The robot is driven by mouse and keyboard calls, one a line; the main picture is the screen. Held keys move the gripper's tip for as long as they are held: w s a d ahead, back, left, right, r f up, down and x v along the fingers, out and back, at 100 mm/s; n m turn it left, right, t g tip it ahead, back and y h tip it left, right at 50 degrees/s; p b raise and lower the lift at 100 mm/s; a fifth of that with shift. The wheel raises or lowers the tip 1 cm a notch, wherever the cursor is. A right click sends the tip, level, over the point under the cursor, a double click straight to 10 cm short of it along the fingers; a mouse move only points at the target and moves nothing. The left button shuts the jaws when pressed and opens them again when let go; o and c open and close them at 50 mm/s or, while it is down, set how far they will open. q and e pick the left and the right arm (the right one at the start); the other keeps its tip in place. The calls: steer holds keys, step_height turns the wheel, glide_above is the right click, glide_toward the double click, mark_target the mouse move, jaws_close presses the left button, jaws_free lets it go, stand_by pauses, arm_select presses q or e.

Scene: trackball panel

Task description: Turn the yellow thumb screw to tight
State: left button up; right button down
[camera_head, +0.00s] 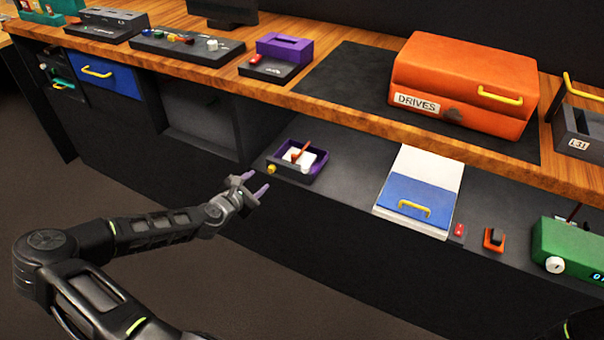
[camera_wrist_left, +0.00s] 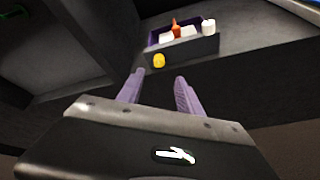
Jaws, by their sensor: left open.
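The yellow thumb screw (camera_head: 271,169) sits on the front left of a small dark box with a purple tray on the lower shelf. In the left wrist view the yellow thumb screw (camera_wrist_left: 159,60) shows on the box's front face, ahead of the fingertips. My left gripper (camera_head: 257,187) is open and empty, just in front of and below the screw, apart from it. Its two purple fingers also show in the left wrist view (camera_wrist_left: 158,80). No tight mark can be made out. My right gripper is not seen.
The purple tray (camera_head: 317,163) holds a white block and an orange-red piece. A blue and white drawer unit (camera_head: 418,196) stands to the right on the shelf. The wooden counter edge (camera_head: 350,123) overhangs above. Open floor lies in front.

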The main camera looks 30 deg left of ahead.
mark_target(270, 170)
arm_select(q)
steer(key=shift+w+n, duration=0.2)
steer(key=shift+n, duration=1.4)
steer(key=shift+w, duration=0.1)
steer(key=x, duration=0.7)
steer(key=shift+w+a+b, duration=0.1)
steer(key=shift+w+b, duration=0.2)
steer(key=shift+b, duration=0.1)
jaws_close()
